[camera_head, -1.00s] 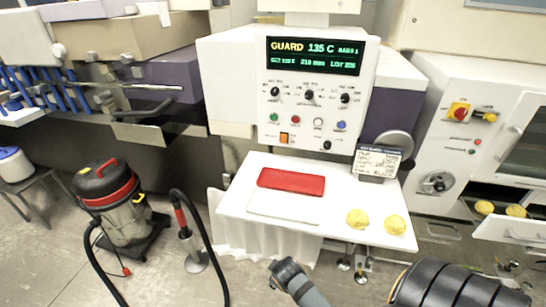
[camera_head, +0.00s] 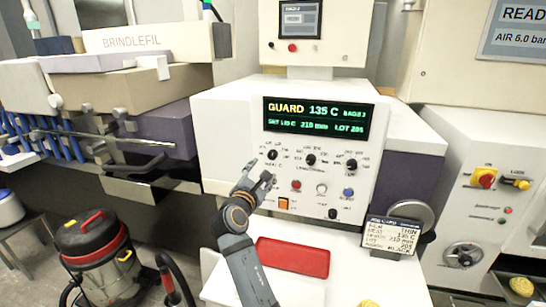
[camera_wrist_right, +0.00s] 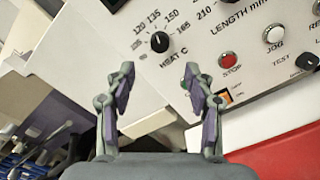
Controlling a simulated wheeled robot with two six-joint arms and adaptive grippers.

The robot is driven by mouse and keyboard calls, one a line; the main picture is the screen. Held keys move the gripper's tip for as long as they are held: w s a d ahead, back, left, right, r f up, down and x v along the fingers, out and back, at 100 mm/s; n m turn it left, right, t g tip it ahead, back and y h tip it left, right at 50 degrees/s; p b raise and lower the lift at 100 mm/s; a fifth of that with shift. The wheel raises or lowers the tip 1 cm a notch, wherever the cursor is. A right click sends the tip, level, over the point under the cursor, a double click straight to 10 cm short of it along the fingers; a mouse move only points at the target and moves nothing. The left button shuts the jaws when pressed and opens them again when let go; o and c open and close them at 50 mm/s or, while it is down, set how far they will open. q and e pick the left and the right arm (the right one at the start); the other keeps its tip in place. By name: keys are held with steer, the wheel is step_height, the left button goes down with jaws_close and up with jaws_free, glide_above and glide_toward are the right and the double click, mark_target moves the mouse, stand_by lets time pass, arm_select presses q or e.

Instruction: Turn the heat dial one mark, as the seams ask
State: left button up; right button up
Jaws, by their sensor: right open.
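The heat dial (camera_head: 272,154) is the black knob at the left of the row on the white control panel. My right gripper (camera_head: 258,180) is open and empty, just below the dial in the head view. In the wrist view its two fingers (camera_wrist_right: 158,88) stand apart below the dial, not touching it. The display (camera_head: 318,118) reads GUARD 135 C. My left gripper is not in view.
Push buttons, including a red one (camera_head: 296,185) and an orange switch (camera_head: 283,203), sit close to my right gripper. A small printed card (camera_head: 391,237) stands at the panel's lower right.

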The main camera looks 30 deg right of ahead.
mark_target(272, 157)
steer(key=p+x, duration=0.3)
steer(key=x, duration=0.6)
steer(key=shift+r, duration=0.15)
steer(key=shift+w+d+p, duration=0.25)
steer(key=shift+d+p, duration=0.05)
steer(key=shift+p, duration=0.05)
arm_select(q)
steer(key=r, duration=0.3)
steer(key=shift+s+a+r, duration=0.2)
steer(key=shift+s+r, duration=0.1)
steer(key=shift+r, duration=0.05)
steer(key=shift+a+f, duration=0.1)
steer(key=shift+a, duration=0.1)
arm_select(e)
jaws_close()
